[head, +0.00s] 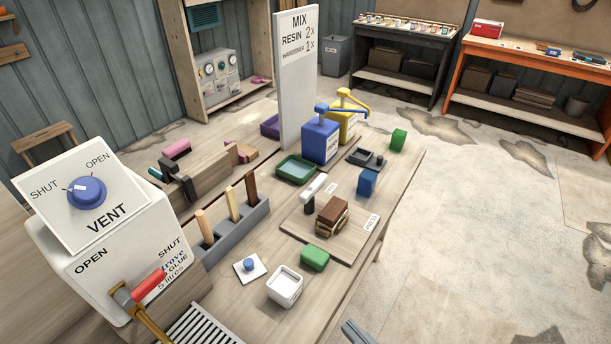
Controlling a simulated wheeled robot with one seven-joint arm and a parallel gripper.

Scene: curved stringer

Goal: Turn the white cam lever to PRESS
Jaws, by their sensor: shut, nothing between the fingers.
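The white cam lever (315,187) stands on a wooden board on the bench, in the middle of the head view. It slants up and to the right above a short dark post. Beside it a brown block (333,211) sits in a brass-coloured holder. A small label (371,223) lies at the board's right edge and another small one is near the lever's right side; both are hard to read. My gripper (357,331) shows only as a grey tip at the bottom edge. It is shut and empty, well apart from the lever and nearer the camera.
A green block (315,258), a white cup (285,287) and a blue knob on a white plate (249,266) stand nearer than the board. A grey rack (232,234) with upright handles is at left. Blue (320,140) and yellow pump containers stand behind. Open floor lies right.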

